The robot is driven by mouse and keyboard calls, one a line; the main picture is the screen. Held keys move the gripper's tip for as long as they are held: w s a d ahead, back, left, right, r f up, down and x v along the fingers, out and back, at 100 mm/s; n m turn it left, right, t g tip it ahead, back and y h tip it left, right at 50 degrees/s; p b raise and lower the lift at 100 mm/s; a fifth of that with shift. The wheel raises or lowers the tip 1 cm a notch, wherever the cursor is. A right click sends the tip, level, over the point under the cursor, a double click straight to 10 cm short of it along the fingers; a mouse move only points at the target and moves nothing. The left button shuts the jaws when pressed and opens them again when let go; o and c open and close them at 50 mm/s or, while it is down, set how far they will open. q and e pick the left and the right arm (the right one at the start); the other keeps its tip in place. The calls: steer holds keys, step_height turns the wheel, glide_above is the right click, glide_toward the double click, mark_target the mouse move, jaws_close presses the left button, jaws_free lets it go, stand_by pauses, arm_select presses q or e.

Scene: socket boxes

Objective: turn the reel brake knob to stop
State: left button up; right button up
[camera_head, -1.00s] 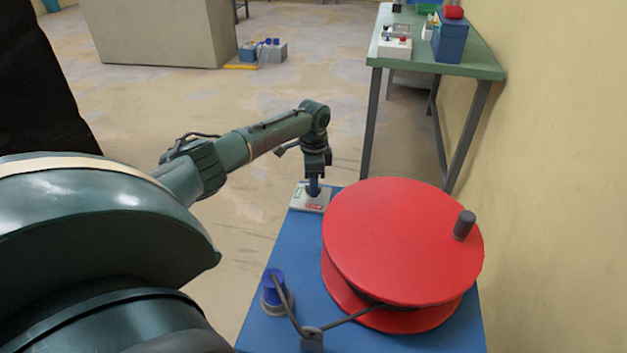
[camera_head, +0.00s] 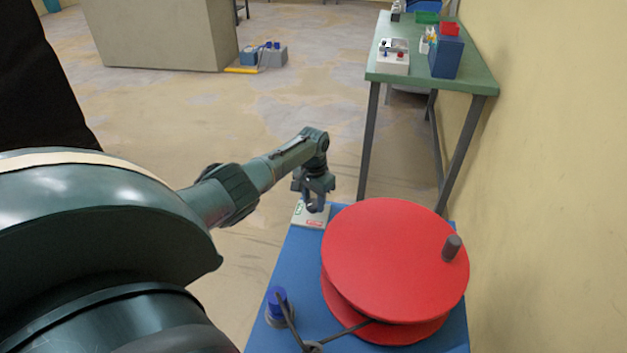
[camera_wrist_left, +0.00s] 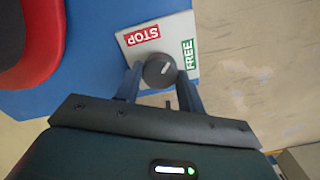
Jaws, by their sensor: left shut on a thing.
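The brake knob (camera_wrist_left: 158,71) is dark and round, with a white pointer mark, on a light plate (camera_wrist_left: 177,28). The plate carries a red STOP label (camera_wrist_left: 142,35) and a green FREE label (camera_wrist_left: 188,54). The pointer mark slants up and right, toward the FREE side. My left gripper (camera_wrist_left: 160,82) has a finger on each side of the knob and is shut on it. In the head view my left gripper (camera_head: 314,205) is over the plate (camera_head: 308,216) and hides the knob. My right gripper is not in view.
A big red reel (camera_head: 390,255) with a grey handle peg (camera_head: 452,247) stands on the blue table (camera_head: 283,262), right of the gripper. A blue post (camera_head: 278,301) with a dark cable is nearer. A green table (camera_head: 437,73) stands behind.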

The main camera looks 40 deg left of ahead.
arm_select(q)
steer(key=n+p, duration=0.1)
steer(key=n, duration=0.4)
steer(key=shift+r+p, duration=0.1)
steer(key=shift+p, duration=0.3)
steer(key=shift+n+p, duration=0.3)
steer(key=shift+n, duration=1.4)
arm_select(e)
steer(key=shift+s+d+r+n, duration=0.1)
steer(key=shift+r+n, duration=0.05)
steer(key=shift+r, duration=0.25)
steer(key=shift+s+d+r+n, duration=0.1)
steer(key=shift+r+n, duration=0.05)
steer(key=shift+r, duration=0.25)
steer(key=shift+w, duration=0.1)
arm_select(q)
steer(key=o, duration=1)
steer(key=shift+c, duration=0.2)
